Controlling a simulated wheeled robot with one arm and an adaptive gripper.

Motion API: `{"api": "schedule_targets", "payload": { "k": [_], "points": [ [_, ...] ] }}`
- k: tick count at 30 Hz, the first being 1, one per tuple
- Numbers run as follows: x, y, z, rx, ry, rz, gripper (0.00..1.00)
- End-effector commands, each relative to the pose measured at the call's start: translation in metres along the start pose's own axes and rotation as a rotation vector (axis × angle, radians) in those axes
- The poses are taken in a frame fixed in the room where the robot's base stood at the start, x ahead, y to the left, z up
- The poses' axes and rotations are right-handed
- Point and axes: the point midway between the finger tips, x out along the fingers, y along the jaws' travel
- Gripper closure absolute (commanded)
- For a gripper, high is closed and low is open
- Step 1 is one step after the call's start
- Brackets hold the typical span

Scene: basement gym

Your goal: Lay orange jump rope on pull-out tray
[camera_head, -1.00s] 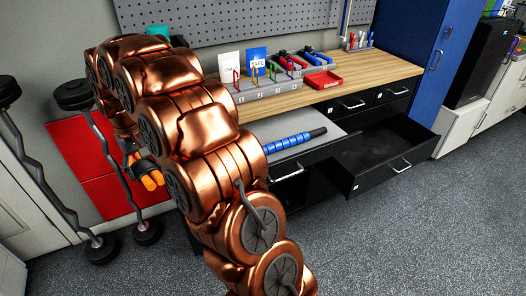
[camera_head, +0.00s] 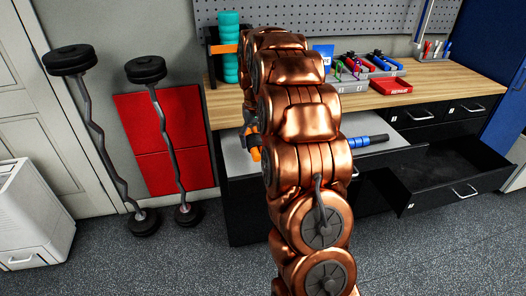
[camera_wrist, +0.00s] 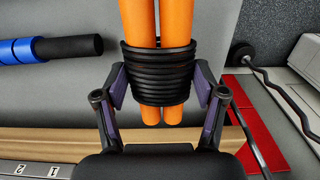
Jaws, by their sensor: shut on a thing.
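The orange jump rope (camera_wrist: 160,70) has two orange handles bound by a black coil. My gripper (camera_wrist: 166,85) is shut on the coil, one finger on each side, in the wrist view. In the head view my arm hides most of my gripper (camera_head: 250,132), and only a bit of the rope's orange (camera_head: 255,154) shows. The rope is in front of the left part of the grey pull-out tray (camera_head: 236,160) under the wooden worktop. The tray (camera_wrist: 60,100) also lies behind the rope in the wrist view. I cannot tell whether the rope touches it.
A blue roller with black ends (camera_head: 366,140) lies on the tray, right of my arm. An open black drawer (camera_head: 450,165) is at the right. Curl bars (camera_head: 170,150) lean by red panels (camera_head: 135,115) at the left. The tray's left part looks clear.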

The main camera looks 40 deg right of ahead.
Motion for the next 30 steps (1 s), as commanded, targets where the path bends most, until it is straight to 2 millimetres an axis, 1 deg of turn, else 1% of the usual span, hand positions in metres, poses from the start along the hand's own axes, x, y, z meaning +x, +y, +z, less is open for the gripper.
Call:
{"api": "schedule_targets", "payload": {
  "k": [3,8,12,15,26,27,30],
  "points": [
    [0.012,0.0,0.0,0.0,-0.001,0.0,0.74],
    [0.025,0.0,0.001,0.0,-0.002,0.0,0.74],
    [0.044,0.0,0.001,0.0,-0.004,0.0,0.74],
    [0.053,0.0,0.0,0.0,0.0,0.0,0.74],
    [0.057,0.0,0.0,0.0,0.001,0.0,0.74],
    [0.058,0.0,0.0,0.0,0.001,0.0,0.29],
    [0.057,0.0,0.0,0.0,0.001,0.0,0.18]
  ]
}}
